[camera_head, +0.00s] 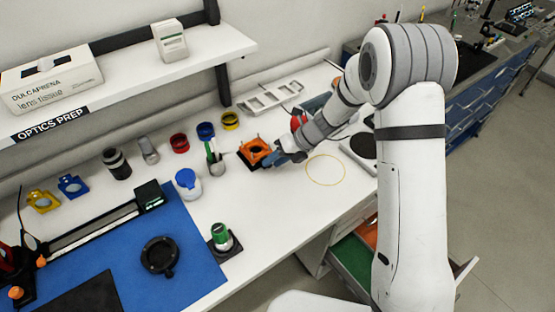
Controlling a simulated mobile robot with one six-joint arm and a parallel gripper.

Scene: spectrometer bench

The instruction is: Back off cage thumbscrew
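An orange square mount with a dark round opening (256,148), which looks like the cage part, stands on a dark base on the white bench. My gripper (281,156) is at the right side of this mount, low over the bench. Its fingers are small and dark here, and I cannot tell whether they touch the mount or are open or shut. No thumbscrew can be made out; it is too small or hidden by the gripper.
A white tray (270,97) lies behind. A blue mat (190,235) covers the front left. The bench inside the yellow circle (325,170) is clear. An open drawer (350,262) juts out below.

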